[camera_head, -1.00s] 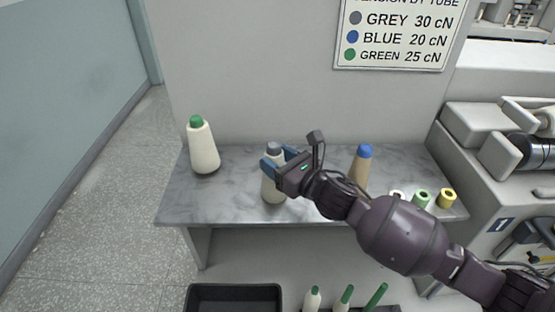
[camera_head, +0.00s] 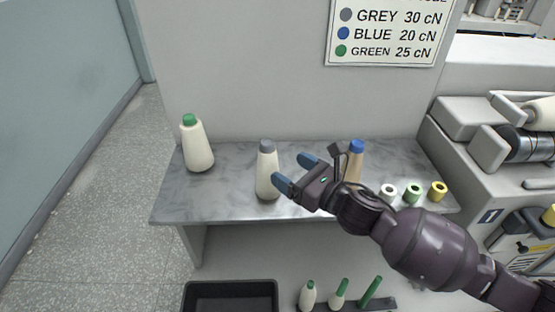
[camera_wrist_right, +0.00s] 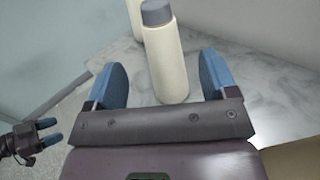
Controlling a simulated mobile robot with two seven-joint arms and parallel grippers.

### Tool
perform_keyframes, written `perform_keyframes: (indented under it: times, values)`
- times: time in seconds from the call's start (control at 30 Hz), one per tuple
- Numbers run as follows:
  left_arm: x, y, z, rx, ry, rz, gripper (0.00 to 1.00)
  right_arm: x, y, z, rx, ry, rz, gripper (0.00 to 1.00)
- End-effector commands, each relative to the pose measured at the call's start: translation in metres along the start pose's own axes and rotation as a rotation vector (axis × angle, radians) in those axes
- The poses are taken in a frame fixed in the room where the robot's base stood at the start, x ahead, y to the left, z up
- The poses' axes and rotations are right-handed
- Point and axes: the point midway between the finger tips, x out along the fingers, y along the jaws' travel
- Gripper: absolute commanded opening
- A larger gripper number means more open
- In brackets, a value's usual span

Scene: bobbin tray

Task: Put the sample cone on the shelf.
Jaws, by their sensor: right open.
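A cream cone with a grey top (camera_head: 267,172) stands upright on the grey marbled shelf (camera_head: 225,205), near its middle. I take it for the sample cone. My right gripper (camera_head: 295,172) is open and empty just right of this cone, its blue fingers pointing at it. In the right wrist view the grey-topped cone (camera_wrist_right: 167,62) stands beyond the fingers, apart from the palm. My left gripper (camera_wrist_right: 50,130) shows only at the left edge of the right wrist view, its blue fingers apart with nothing between them.
A green-topped cream cone (camera_head: 197,147) stands left on the shelf. A blue-topped tan cone (camera_head: 355,160) stands behind my right wrist, partly hidden. Small white, green and yellow tubes (camera_head: 413,192) stand at the right. A black bin (camera_head: 230,284) and green-tipped cones (camera_head: 308,294) are below.

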Motion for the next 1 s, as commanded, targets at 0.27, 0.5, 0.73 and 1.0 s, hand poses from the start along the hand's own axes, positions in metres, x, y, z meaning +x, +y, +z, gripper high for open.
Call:
perform_keyframes:
  times: [0.27,0.5,0.73,1.0]
  values:
    - [-0.002,0.000,0.003,-0.001,-0.007,-0.001,0.64,-0.043,-0.001,-0.001,-0.001,0.002,-0.002,0.79]
    - [-0.002,0.000,0.004,-0.002,-0.008,-0.002,0.64,-0.053,0.000,0.000,-0.001,0.000,-0.001,0.79]
    - [-0.002,0.000,0.003,-0.003,-0.006,-0.001,0.64,-0.054,0.000,-0.003,0.038,0.001,-0.009,0.79]
    - [0.002,0.001,-0.002,-0.001,0.004,0.000,0.64,-0.079,-0.003,-0.042,0.631,-0.008,-0.152,0.79]
